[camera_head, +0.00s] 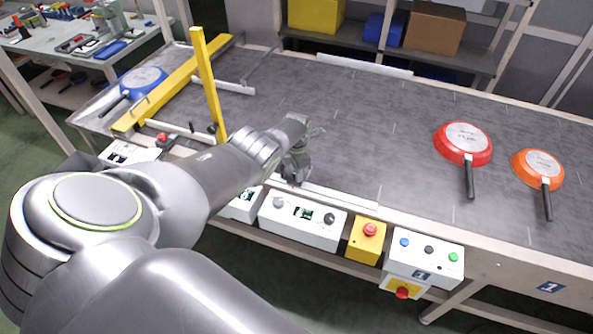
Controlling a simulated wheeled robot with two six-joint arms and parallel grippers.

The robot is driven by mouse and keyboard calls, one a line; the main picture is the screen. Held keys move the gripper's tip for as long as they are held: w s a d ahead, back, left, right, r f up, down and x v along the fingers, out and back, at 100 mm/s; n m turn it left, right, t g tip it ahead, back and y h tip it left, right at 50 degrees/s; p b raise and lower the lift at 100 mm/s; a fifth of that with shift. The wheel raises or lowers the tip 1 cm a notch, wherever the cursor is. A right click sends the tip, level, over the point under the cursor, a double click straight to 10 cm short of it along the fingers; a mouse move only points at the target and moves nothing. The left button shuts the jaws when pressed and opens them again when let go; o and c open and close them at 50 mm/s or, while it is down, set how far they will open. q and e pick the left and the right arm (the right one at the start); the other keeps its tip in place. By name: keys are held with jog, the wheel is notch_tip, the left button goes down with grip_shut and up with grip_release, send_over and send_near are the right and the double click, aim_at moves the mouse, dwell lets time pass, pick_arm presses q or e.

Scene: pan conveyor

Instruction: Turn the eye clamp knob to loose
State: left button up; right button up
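My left gripper (294,177) is at the conveyor's near edge, pointing down by the near-side rail. Its fingers are small and dark, and I cannot tell whether they are open or around something. I cannot make out the eye clamp knob; the gripper and arm cover part of the near rail. A white control box (316,232) with a small display and a dark knob (329,219) is just below the gripper, apart from it. My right gripper is not in view.
On the conveyor belt (390,150) are a red pan (464,136), an orange pan (541,163) and a blue pan (143,79). A yellow post (206,80) stands left of my forearm. A yellow stop-button box (364,246) and a button panel (424,254) line the near edge.

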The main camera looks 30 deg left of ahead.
pick_arm(q)
jog(key=o, duration=0.4)
notch_tip(320, 180, up, 6)
jog(key=p, duration=0.5)
jog(key=shift+r, duration=0.25)
notch_tip(320, 180, up, 11)
dwell(0.3)
dwell(0.4)
